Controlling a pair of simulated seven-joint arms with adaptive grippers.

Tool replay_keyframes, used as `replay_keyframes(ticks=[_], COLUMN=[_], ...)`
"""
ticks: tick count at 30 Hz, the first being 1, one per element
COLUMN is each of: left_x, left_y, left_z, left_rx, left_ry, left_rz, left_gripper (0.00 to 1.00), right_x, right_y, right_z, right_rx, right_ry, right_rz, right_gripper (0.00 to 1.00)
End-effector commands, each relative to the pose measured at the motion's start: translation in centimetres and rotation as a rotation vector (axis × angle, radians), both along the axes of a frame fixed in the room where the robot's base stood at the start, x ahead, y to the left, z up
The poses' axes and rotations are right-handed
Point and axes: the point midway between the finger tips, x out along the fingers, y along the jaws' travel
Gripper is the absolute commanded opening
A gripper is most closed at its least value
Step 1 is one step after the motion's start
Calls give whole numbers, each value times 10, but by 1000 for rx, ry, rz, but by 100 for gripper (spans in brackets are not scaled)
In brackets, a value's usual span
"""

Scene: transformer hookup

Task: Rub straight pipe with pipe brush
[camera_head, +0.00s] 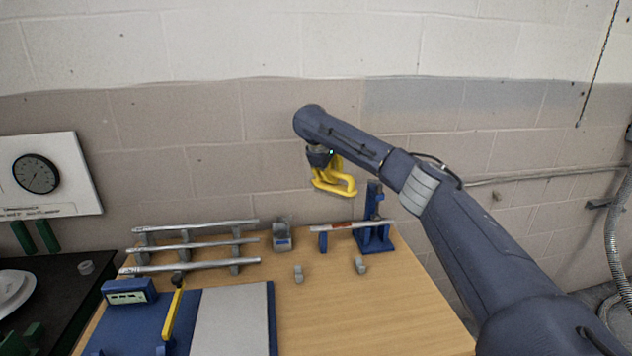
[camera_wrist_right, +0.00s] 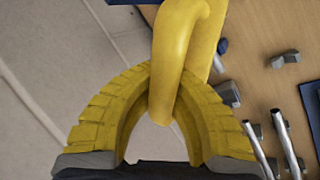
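My right gripper (camera_head: 328,162) is raised in front of the wall, above the back of the table. Its ribbed yellow fingers (camera_wrist_right: 150,95) are closed around a smooth yellow looped piece, which looks like the handle of the pipe brush (camera_wrist_right: 183,40); no bristles can be made out. A short straight pipe (camera_head: 343,226), silver with a reddish part, lies level across a blue stand (camera_head: 375,240) and a small blue support, below and slightly right of the gripper, apart from it. My left gripper is out of view.
A rack at the left holds long silver pipes (camera_head: 205,264). Small grey fittings (camera_head: 298,273) and (camera_head: 361,265) and a grey block (camera_head: 282,235) stand on the wooden table (camera_head: 370,315). A blue case (camera_head: 130,292) and pale panel (camera_head: 233,315) fill the front left. The right front is clear.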

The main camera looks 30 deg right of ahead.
Motion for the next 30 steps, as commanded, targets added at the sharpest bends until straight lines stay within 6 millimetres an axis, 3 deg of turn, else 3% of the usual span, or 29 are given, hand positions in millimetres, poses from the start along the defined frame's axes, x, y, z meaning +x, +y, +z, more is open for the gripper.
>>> replay_keyframes(ticks=[6, 21, 30], left_x=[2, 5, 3], left_y=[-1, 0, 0], left_z=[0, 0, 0], left_rx=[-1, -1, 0], left_ry=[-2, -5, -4], left_rz=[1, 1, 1], left_gripper=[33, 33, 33], right_x=[-2, -2, -2], right_y=[-10, -9, -9], right_z=[-7, -45, -49], right_rx=[-8, -7, -8], right_ry=[-3, -2, -3], right_rz=[-6, -5, -5], right_gripper=[0, 0, 0])
